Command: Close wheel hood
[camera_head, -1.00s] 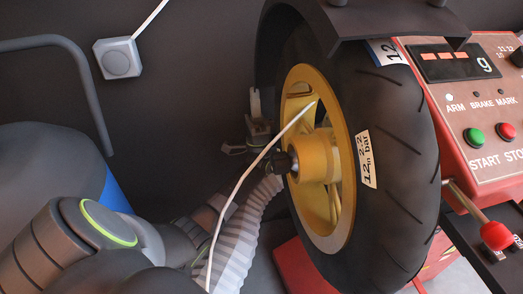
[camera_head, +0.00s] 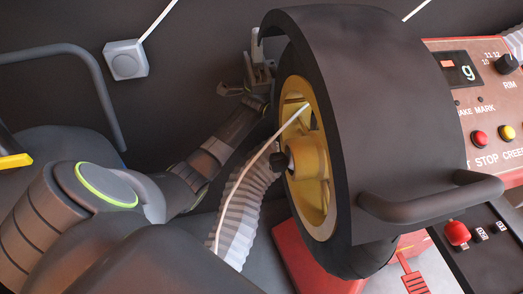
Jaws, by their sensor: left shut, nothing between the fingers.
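The wheel hood (camera_head: 375,100) is a dark curved cover lying over the top and front of the wheel, with a grey bar handle (camera_head: 430,205) at its lower front. The wheel has a yellow rim (camera_head: 318,205) facing left and a black tyre, mostly hidden under the hood. My left gripper (camera_head: 257,45) is shut and empty, beside the hood's upper left edge; I cannot tell whether it touches it. My right gripper is not in view.
A red control panel (camera_head: 485,100) with buttons and a display stands at the right, partly behind the hood. A red knob (camera_head: 457,233) is below it. A ribbed grey hose (camera_head: 240,210) and a thin white rod (camera_head: 255,160) are near the rim. A wall box (camera_head: 126,60) is at upper left.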

